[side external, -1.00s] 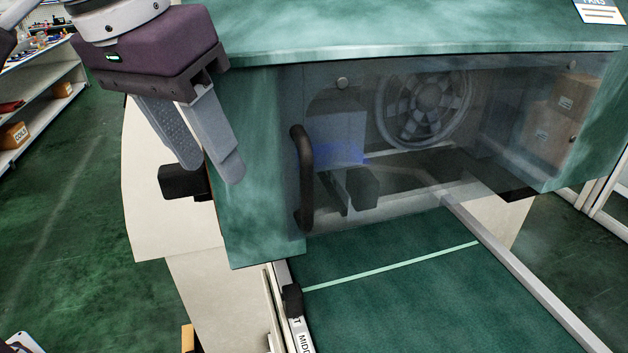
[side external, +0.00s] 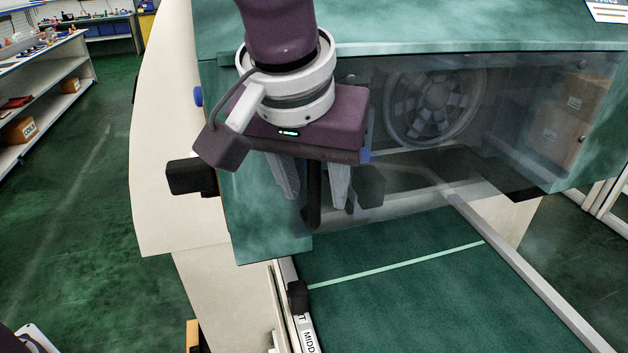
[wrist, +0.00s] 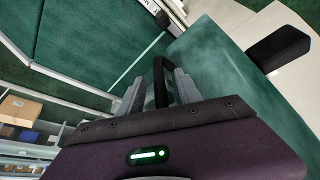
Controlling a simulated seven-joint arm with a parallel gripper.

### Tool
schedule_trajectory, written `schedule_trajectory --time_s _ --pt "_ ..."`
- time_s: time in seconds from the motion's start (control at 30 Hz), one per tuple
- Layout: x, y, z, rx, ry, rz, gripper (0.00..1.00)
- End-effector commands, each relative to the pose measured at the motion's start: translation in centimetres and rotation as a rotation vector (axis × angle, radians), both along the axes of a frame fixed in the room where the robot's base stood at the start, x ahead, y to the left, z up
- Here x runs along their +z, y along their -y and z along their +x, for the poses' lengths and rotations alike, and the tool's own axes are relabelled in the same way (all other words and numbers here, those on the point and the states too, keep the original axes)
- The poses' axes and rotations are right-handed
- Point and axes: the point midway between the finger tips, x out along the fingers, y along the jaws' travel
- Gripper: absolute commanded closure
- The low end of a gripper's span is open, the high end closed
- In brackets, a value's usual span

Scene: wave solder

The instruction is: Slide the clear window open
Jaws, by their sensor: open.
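The clear window (side external: 420,165) is a see-through pane on the front of the green machine, with a fan and boxes visible through it. Its dark upright handle (side external: 314,205) is at the pane's left end. My gripper (side external: 313,203) is open, pointing down in front of the handle, with one finger on each side of it in the side view. In the wrist view the black handle (wrist: 160,80) shows between my two grey fingers (wrist: 158,92), with gaps on both sides. The handle's upper part is hidden behind my gripper in the side view.
A black block (side external: 192,177) sticks out at the machine's left side. A green conveyor bed (side external: 400,290) with a pale stripe and metal rails runs below the window. A black knob (side external: 297,297) sits on the left rail. Open floor lies left.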

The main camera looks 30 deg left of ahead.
Motion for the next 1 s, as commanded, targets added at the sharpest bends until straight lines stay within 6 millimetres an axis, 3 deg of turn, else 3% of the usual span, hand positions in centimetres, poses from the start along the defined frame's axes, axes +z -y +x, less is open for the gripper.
schedule_trajectory --time_s 0.03,0.2,0.23,0.57,1.0 --pt "0.0 0.0 0.0 0.0 0.0 0.0 0.64" --pt "0.0 0.0 0.0 0.0 0.0 0.0 0.98" --pt "0.0 0.0 0.0 0.0 0.0 0.0 1.0" --pt "0.1 -1.1 -1.1 -0.001 0.0 0.001 1.0" --pt "0.1 -8.3 -8.2 0.0 0.001 0.0 1.0"
